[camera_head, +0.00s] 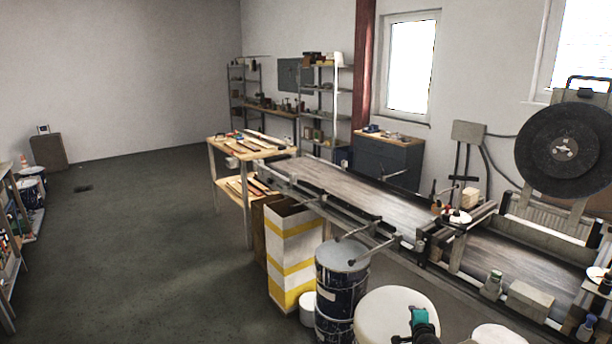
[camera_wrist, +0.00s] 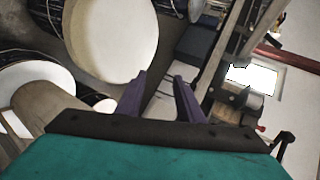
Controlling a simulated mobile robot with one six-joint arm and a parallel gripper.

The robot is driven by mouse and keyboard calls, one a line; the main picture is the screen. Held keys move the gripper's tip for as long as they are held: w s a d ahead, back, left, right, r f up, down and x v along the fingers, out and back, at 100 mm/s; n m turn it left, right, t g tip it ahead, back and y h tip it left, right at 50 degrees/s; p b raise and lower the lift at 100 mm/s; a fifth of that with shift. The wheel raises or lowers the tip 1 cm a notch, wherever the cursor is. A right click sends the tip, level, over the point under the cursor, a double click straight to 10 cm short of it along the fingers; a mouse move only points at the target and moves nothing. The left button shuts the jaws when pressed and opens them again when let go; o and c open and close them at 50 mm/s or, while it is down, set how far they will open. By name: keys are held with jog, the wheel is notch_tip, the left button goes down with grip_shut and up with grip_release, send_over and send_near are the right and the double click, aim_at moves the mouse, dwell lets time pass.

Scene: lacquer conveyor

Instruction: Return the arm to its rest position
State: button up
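My gripper (camera_wrist: 159,80) shows in the wrist view as two purple fingers standing apart, with nothing between them. A teal part of my arm (camera_head: 421,322) shows at the bottom edge of the head view, in front of a white round lid (camera_head: 385,312). The fingers are hardly visible there. In the wrist view a large white round lid (camera_wrist: 112,38) lies beyond the left finger. I cannot tell the distance between it and the fingers. Most of my arm is out of view.
A conveyor (camera_head: 375,205) runs along the right, with a large dark disc machine (camera_head: 540,150) beside it. A dark blue drum (camera_head: 338,290) and a yellow-striped box (camera_head: 290,250) stand in front of it. A wooden workbench (camera_head: 262,153) stands farther back. The left floor (camera_head: 140,240) is clear.

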jog(key=s+a+f+n+g+y+b, duration=0.15)
jog(key=s+a+f+n+g, duration=0.3)
jog(key=s+a+f, duration=0.65)
jog(key=s+a+f+n+g+y+b, duration=0.1)
jog(key=s+a+f+n+g+y, duration=0.25)
jog(key=s+a+f+n, duration=0.6)
jog(key=s+f+n+g+h+b, duration=0.1)
jog(key=s+f+g, duration=0.3)
jog(key=s, duration=1.2)
jog(key=s+f+n+g+h+b, duration=0.1)
jog(key=s+f+n+g, duration=0.3)
jog(key=s, duration=1.3)
jog(key=shift+a+f+g+h, duration=0.3)
jog(key=shift+f+g, duration=0.25)
jog(key=shift+g, duration=0.55)
